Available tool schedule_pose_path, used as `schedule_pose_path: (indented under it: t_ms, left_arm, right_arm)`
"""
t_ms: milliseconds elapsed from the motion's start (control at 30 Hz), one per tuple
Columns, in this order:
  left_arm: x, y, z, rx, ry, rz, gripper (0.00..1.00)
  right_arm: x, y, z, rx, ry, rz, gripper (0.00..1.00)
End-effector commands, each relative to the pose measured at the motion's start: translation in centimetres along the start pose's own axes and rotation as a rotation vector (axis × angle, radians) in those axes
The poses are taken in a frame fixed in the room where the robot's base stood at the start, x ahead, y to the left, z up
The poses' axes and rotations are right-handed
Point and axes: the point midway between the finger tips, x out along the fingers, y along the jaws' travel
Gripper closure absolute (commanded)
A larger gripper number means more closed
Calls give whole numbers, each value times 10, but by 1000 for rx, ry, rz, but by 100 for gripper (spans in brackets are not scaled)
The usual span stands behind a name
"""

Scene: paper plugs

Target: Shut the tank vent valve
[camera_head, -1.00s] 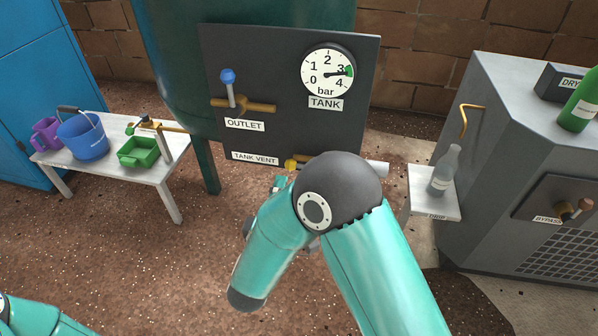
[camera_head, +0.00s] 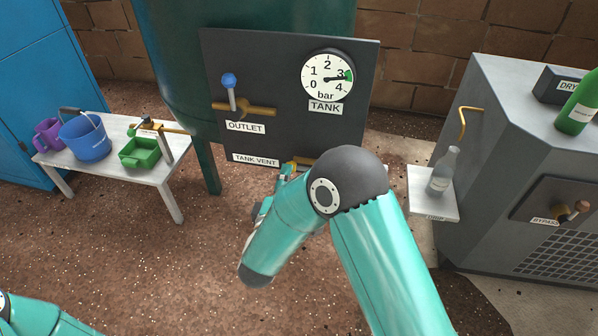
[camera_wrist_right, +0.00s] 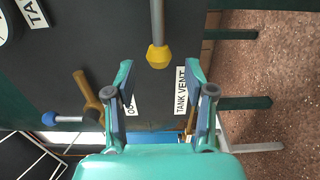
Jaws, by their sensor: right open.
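The tank vent valve is mostly hidden behind my right arm in the head view. Only its yellow and brass part (camera_head: 304,161) shows, right of the TANK VENT label (camera_head: 256,160). In the right wrist view its grey lever comes in from the top and ends in a yellow knob (camera_wrist_right: 158,57). My right gripper (camera_wrist_right: 160,75) is open and empty. The knob appears between the two fingertips and slightly past them; I cannot tell its depth, and no contact shows. My left gripper is out of view; only a bit of that arm shows at the lower left.
The OUTLET valve (camera_head: 243,108) with an upright blue-tipped lever is on the same dark panel (camera_head: 265,65), below and left of the TANK gauge (camera_head: 327,78). A white bench (camera_head: 125,172) with buckets stands left. A grey cabinet (camera_head: 500,170) and a bottle (camera_head: 444,172) are right.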

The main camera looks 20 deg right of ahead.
Motion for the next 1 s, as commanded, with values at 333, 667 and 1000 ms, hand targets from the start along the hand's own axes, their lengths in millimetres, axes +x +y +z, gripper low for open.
schedule_pose_path:
  t_ms: [333, 667, 1000]
  left_arm:
    - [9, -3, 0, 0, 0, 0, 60]
    - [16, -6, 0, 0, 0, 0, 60]
    - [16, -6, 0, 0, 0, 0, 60]
  right_arm:
    - [17, 0, 2, 1, -2, 1, 46]
    - [33, 0, 2, 1, -2, 1, 46]
    - [36, 2, 2, -1, -1, 0, 48]
